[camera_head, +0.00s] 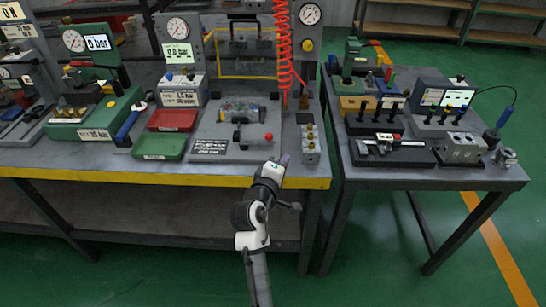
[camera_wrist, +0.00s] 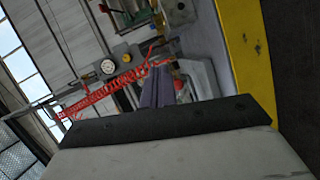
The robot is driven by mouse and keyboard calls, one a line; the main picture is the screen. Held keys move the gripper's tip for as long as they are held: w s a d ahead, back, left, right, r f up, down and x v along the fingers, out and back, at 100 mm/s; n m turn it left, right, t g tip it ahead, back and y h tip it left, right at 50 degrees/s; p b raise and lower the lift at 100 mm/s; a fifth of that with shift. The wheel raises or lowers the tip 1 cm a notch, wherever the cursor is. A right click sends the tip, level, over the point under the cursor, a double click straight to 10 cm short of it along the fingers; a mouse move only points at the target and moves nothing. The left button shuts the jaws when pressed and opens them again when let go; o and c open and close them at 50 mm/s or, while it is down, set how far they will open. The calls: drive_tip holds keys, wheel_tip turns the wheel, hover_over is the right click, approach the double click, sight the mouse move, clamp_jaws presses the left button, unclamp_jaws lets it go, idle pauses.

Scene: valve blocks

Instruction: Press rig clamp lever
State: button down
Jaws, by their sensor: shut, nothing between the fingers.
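The test rig is a grey plate (camera_head: 205,150) on the left bench, with a valve block (camera_head: 238,111) on it. A lever with a red ball end (camera_head: 268,136) stands at the plate's right side; I take it as the clamp lever. Whether it is raised or pressed down is too small to tell. My gripper (camera_head: 284,159) is at the bench's front edge, in front of and slightly right of the red ball, apart from it. Its purple-grey fingers (camera_wrist: 158,86) are together and empty in the wrist view.
A metal block with brass fittings (camera_head: 310,143) stands just right of my gripper. A red coiled hose (camera_head: 283,45) hangs behind the rig. Red (camera_head: 172,120) and green (camera_head: 159,146) trays lie left. The yellow bench edge (camera_head: 130,180) runs along the front. A second bench (camera_head: 480,180) stands right.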

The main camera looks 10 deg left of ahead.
drive_tip(key=shift+s+d+r, duration=0.15)
drive_tip(key=shift+s+d, duration=0.3)
drive_tip(key=shift+s, duration=0.1)
drive_tip(key=shift+s+d+r, duration=0.15)
drive_tip(key=shift+s+d, duration=0.25)
drive_tip(key=shift+s, duration=0.1)
